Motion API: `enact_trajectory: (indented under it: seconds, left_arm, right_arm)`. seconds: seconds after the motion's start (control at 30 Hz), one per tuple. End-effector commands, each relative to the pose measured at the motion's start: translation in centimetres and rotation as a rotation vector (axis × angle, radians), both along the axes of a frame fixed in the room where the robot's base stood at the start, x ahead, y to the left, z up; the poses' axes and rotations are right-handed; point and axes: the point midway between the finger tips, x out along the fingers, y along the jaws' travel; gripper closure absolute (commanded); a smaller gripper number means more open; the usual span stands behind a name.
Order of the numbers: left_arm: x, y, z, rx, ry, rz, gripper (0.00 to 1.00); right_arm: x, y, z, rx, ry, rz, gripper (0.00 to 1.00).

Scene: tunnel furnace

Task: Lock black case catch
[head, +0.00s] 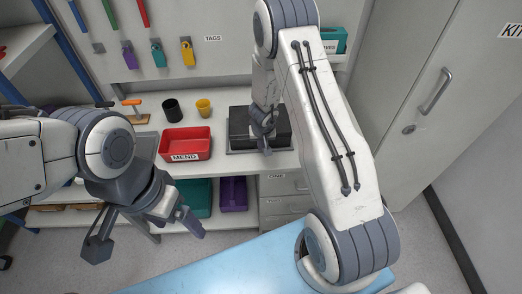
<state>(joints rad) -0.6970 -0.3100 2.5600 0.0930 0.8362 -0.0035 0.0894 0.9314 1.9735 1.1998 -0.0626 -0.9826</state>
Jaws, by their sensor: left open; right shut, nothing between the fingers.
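The black case (239,131) sits on the white counter, right of the red bin. My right gripper (265,146) is shut and empty at the front of the case, pointing down. It overlaps the case in the view, and I cannot tell whether it touches it. The catch is not distinguishable; my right gripper and arm cover part of the case. My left gripper (146,237) is open and empty at the lower left, in front of the counter and away from the case.
A red bin (185,143) labelled MEND stands left of the case. A black cup (171,110) and a yellow cup (203,107) stand behind it. Teal and purple bins (233,193) sit on the shelf below. A blue surface (235,266) lies in front, and grey cabinets (425,90) stand at right.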

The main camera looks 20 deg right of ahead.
Motion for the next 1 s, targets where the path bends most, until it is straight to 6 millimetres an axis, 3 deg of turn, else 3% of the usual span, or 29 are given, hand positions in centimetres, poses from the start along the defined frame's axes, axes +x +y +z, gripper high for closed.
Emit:
enact_trajectory:
  seconds: [0.57, 1.0]
  left_arm:
    - [0.0, 0.0, 2.0, 0.000, 0.000, 0.000, 0.15]
    - [0.0, 0.0, -2.9, 0.000, 0.000, 0.004, 0.15]
  right_arm:
    - [0.8, -1.7, 0.1, 0.001, 0.001, -0.015, 1.00]
    - [-1.6, -0.5, -0.5, 0.000, -0.002, -0.011, 1.00]
